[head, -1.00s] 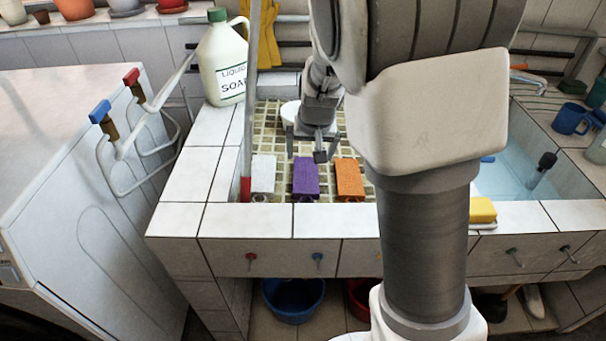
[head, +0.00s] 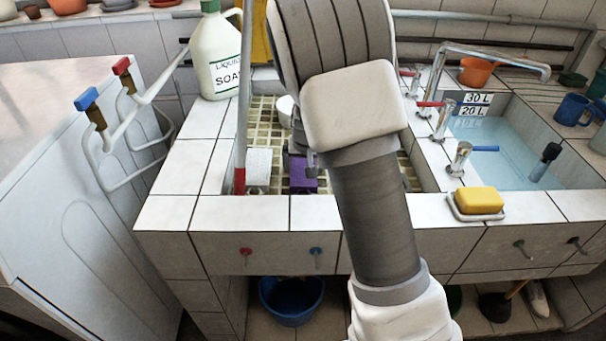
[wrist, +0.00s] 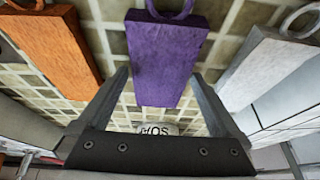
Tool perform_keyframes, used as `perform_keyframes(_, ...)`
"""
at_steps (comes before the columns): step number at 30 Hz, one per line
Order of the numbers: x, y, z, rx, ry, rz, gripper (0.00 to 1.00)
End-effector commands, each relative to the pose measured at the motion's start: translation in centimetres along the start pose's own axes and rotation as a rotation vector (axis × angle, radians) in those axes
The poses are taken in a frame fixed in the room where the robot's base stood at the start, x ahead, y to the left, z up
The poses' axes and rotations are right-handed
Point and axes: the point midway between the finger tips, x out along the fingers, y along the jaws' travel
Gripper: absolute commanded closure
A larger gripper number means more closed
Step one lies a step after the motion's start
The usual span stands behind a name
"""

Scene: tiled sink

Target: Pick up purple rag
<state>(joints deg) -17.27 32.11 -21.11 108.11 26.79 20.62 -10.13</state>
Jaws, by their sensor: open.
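The purple rag (head: 302,172) hangs in the tiled basin between the white and orange rags, partly hidden behind my gripper and arm in the head view. In the wrist view the purple rag (wrist: 163,58) is at the upper middle, with a ring at its top edge. My gripper (wrist: 165,85) is open, with one finger on each side of the rag's lower end. No contact with the rag is visible. In the head view my gripper (head: 308,158) is mostly hidden by my arm.
A white rag (head: 258,166) is left of the purple one; an orange rag (wrist: 50,45) is on its other side. A soap jug (head: 217,55) stands behind, near a red-and-white pole (head: 242,120).

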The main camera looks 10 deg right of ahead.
Motion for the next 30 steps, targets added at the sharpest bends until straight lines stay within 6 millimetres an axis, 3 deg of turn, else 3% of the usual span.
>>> perform_keyframes(6, 0.0, 0.0, 0.0, 0.000, 0.000, 0.000, 0.02)
perform_keyframes(17, 0.0, 0.0, 0.0, 0.000, 0.000, 0.000, 0.67)
perform_keyframes(25, -0.1, 0.0, -0.1, 0.000, 0.001, -0.001, 0.69)
perform_keyframes(30, -1.2, -0.1, -0.6, 0.000, 0.003, -0.002, 0.69)
